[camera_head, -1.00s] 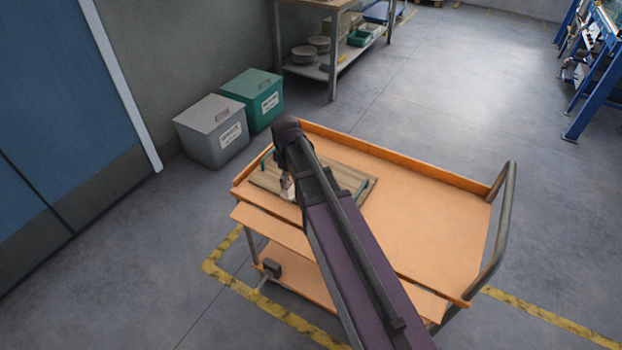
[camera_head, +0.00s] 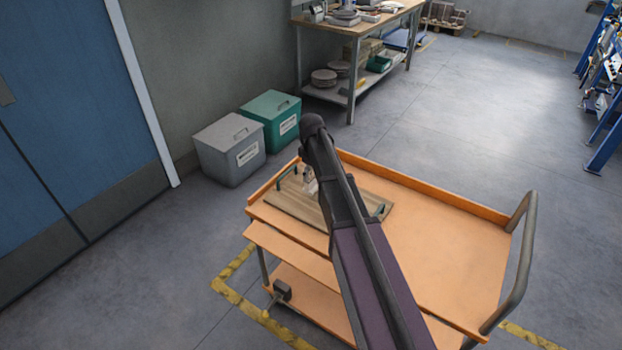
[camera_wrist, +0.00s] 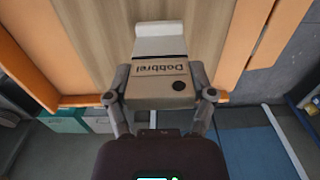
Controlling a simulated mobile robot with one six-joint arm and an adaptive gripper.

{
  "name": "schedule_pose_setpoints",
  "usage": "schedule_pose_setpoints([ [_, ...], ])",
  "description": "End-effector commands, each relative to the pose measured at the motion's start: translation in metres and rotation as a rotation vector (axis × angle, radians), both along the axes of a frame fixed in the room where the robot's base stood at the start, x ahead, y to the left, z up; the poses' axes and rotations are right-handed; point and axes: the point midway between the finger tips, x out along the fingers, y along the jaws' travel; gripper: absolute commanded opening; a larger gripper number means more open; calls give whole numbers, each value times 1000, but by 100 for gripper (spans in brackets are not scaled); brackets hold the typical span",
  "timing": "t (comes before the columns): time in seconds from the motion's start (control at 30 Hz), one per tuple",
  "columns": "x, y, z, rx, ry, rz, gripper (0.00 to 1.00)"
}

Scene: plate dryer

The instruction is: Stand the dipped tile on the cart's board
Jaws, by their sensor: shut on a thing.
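My gripper (camera_wrist: 161,95) is shut on the dipped tile (camera_wrist: 160,85), its two fingers on either side. The tile has a tan body with dark lettering upside down in the wrist view, a dark round spot, and a white end pointing away from my gripper. In the head view a small pale part of the tile (camera_head: 310,182) shows beside my arm, which hides the rest. The wooden board (camera_head: 295,207), with teal end handles, lies on the orange cart (camera_head: 440,245). The tile is over the board (camera_wrist: 95,30); I cannot tell whether they touch.
The cart has a raised orange back rim and a grey push handle (camera_head: 522,260) at right. Its top right of the board is bare. A grey bin (camera_head: 230,150) and a green bin (camera_head: 271,117) stand behind it. A workbench (camera_head: 375,28) stands farther back.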

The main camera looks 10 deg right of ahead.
Motion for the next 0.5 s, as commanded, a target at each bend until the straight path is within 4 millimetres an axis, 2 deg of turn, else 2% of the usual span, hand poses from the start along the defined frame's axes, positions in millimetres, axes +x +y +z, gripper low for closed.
schedule_pose_setpoints([
  [0.1,10,-3,-1,0,0,0,18],
  [0.5,11,-3,-1,0,0,2,18],
])
